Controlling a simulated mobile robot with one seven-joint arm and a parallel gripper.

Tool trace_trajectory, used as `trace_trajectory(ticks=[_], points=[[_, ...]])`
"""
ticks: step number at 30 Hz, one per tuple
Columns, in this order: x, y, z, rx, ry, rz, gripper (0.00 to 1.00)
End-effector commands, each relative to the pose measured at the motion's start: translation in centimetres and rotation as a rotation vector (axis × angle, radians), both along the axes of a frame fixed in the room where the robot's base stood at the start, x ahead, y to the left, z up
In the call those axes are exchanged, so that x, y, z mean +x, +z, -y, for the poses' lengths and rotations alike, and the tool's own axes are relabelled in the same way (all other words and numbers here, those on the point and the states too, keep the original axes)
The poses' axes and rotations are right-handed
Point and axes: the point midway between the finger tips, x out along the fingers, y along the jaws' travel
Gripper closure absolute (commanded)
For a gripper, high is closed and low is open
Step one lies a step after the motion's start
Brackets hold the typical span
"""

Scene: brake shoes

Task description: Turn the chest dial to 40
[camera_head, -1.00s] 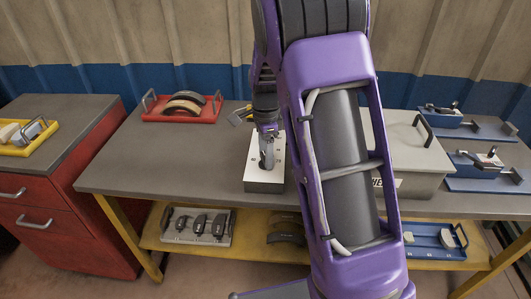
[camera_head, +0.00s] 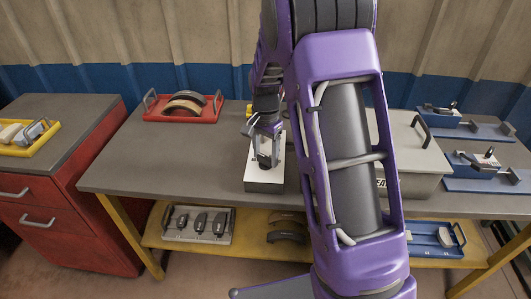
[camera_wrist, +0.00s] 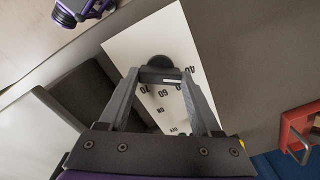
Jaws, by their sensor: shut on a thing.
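The dial is a dark round knob (camera_wrist: 160,62) on a white control box (camera_head: 264,180), which stands on the grey workbench left of the chest. In the wrist view the white panel (camera_wrist: 125,45) carries the marks 40, 50, 60 and 70, with ON and OFF lettering farther down. My gripper (camera_wrist: 160,76) is shut on the dial, its fingertips close together at the knob; it also shows over the box in the head view (camera_head: 265,160). The knob's pointer is hidden, so I cannot tell its setting. The grey chest (camera_head: 408,150) is partly behind my arm.
A red tray (camera_head: 182,108) with curved brake shoes lies at the back left of the workbench (camera_head: 140,160). Blue fixtures (camera_head: 480,170) stand at the right. The lower yellow shelf holds a pale tray (camera_head: 192,224) and a blue tray (camera_head: 434,240). Bare bench lies left of the control box.

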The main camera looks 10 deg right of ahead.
Motion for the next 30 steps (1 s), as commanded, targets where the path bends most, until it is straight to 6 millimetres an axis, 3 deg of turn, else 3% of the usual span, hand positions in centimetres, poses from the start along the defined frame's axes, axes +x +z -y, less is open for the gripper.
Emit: trace_trajectory(ticks=[17,18,23,30], points=[[0.05,0.08,-0.05,0.000,0.044,0.001,0.91],[0.05,0.08,-0.05,0.000,0.044,0.001,0.33],[0.04,0.06,-0.05,0.000,0.043,0.001,0.05],[0.02,0.03,-0.03,0.001,0.041,0.001,0.05]])
